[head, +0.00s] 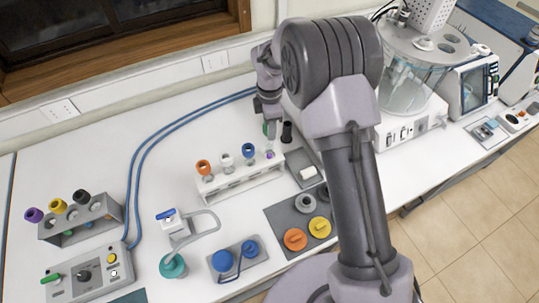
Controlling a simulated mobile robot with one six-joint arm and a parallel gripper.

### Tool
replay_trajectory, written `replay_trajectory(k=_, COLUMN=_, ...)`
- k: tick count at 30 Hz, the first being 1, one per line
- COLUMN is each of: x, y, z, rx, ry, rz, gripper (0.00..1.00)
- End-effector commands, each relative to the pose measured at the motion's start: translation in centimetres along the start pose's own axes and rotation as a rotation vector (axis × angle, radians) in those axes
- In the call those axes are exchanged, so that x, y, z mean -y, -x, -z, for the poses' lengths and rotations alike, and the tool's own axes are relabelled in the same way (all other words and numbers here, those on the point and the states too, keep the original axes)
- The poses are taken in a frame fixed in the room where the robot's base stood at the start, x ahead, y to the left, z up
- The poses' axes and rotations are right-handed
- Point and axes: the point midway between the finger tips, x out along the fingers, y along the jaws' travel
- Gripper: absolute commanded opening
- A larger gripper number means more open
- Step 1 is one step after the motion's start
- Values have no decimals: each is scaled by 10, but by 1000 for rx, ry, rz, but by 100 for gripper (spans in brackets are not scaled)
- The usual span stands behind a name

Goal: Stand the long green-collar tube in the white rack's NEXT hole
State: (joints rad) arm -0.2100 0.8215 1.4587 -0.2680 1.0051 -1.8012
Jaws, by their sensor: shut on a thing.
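The white rack (240,187) stands on the bench in the middle of the head view. Tubes with an orange collar (203,167), a white collar (226,160) and a blue collar (248,151) stand in it from left to right. My gripper (268,112) is above and behind the rack's right end, shut on the green-collar tube (266,129). Only a little green shows below the jaws. A small purple spot (270,154) shows at the rack's right end, below the gripper. I cannot tell whether the tube's lower end is in a hole or above it.
A black-topped item (287,132) stands close right of my gripper. A grey tray with a white roll (308,172) lies right of the rack. A grey rack (82,226) with purple, yellow and black collars stands at left. Blue hoses (150,150) cross the bench behind.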

Motion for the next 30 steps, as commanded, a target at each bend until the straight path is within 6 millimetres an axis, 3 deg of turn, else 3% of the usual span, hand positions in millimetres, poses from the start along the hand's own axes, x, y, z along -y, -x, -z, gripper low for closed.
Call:
replay_trajectory(k=7, x=0, y=-18, z=0, rx=0, ry=0, rz=0, gripper=0)
replay_trajectory(k=19, x=0, y=-21, z=0, rx=0, ry=0, rz=0, gripper=0)
replay_trajectory(k=30, x=0, y=-47, z=0, rx=0, ry=0, rz=0, gripper=0)
